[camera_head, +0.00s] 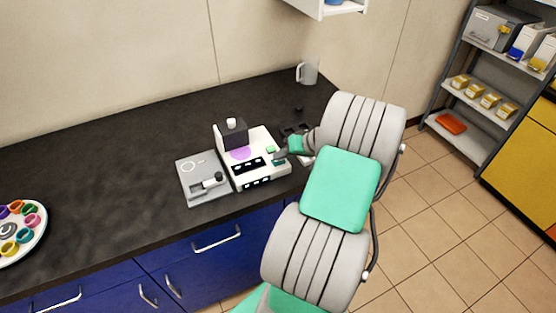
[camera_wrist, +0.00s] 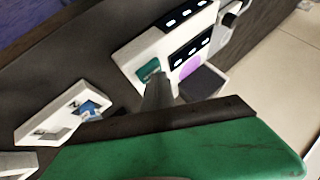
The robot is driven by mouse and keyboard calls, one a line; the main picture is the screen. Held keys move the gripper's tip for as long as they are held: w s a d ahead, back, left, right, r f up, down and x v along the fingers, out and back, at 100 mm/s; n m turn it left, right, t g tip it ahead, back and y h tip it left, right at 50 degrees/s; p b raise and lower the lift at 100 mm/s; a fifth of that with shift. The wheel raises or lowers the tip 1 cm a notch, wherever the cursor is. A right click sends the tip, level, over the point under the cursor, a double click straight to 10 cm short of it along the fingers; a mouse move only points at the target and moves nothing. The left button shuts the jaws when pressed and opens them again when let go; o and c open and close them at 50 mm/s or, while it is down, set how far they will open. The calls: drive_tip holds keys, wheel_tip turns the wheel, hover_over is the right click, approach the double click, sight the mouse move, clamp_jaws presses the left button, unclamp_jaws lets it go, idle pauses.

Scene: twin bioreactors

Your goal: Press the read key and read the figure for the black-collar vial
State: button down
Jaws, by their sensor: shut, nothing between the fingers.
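A white instrument (camera_head: 272,168) stands on the dark counter, with black strips of white marks, a purple disc and a pale green key (camera_head: 271,149). Beside the key is a small dark teal screen (camera_head: 279,162); in the wrist view the screen (camera_wrist: 150,70) shows marks too small to read. A dark block (camera_head: 232,137) with a white cap stands at the instrument's back. My gripper (camera_head: 280,154) is shut and empty, its tip over the instrument beside key and screen. In the wrist view my finger (camera_wrist: 158,92) hides the key; contact cannot be told. I cannot pick out the black-collar vial for sure.
A grey plate (camera_head: 190,193) with a small dark-and-grey fitting adjoins the instrument on the left. A white tray (camera_wrist: 50,118) holding a blue piece lies nearby. A grey mug (camera_head: 308,72) stands at the back; a round palette (camera_head: 40,238) is far left. The counter between is clear.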

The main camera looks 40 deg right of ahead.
sight(281, 161)
drive_tip(key=shift+r, duration=0.1)
drive_tip(key=shift+r+p, duration=0.55)
drive_tip(key=shift+r, duration=0.15)
wheel_tip(281, 161, up, 5)
drive_tip(key=p, duration=0.3)
drive_tip(key=shift+r+p, duration=0.1)
drive_tip(key=shift+p, duration=0.2)
idle(0.3)
